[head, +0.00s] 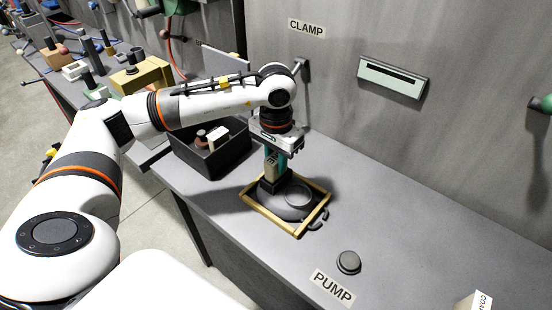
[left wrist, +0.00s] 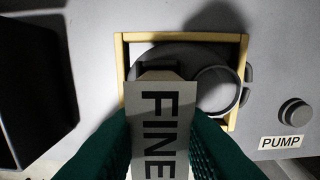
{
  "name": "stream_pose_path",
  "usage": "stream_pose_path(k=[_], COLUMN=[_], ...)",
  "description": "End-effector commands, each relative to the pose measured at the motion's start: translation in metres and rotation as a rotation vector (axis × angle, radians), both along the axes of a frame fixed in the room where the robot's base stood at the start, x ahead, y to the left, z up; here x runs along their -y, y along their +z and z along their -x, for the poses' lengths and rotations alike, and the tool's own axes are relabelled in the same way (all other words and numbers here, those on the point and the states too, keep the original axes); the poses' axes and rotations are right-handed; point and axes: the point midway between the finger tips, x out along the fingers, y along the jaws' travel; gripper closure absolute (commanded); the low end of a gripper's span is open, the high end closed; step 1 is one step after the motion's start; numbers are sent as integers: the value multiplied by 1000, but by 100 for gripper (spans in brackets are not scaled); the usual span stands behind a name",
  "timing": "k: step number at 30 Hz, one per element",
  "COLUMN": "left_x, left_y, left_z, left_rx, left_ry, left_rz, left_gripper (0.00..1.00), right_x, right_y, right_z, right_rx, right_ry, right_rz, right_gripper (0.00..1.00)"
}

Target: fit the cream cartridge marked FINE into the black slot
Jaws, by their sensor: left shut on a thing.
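My left gripper (head: 271,160) points down over a gold-rimmed frame (head: 252,199). Its teal fingers are shut on a pale cartridge marked FINE (left wrist: 158,130), which fills the middle of the left wrist view. In the head view only a small part of the cartridge shows between the fingers. I cannot tell whether its lower end touches the dark parts inside the frame. A black slot (head: 392,73) runs across a pale panel on the grey wall, right of and above the gripper. My right gripper is not in view.
A dark bin (head: 207,161) with small items stands left of the frame. A round knob (head: 348,262) sits by the PUMP label (head: 332,287). A block marked COA (head: 481,300) is at the bottom right. The bench to the right of the frame is mostly clear.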

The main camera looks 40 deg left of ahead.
Motion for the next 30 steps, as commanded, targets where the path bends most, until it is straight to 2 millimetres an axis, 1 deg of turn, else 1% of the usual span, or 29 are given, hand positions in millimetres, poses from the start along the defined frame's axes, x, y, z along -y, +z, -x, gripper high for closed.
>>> stream_pose_path(k=[16,26,27,29,30], left_x=[0,0,0,0,0], left_y=[-6,-6,-6,-6,-6], left_z=[0,0,0,0,0], left_rx=[1,1,0,0,0], left_ry=[0,0,0,0,0], left_rz=[0,0,0,0,0], left_gripper=[98,98,70,60,54], right_x=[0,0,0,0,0], right_y=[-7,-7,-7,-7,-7], right_z=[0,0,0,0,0], right_rx=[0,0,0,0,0], right_ry=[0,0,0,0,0], right_rz=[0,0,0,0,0], right_gripper=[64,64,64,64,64])
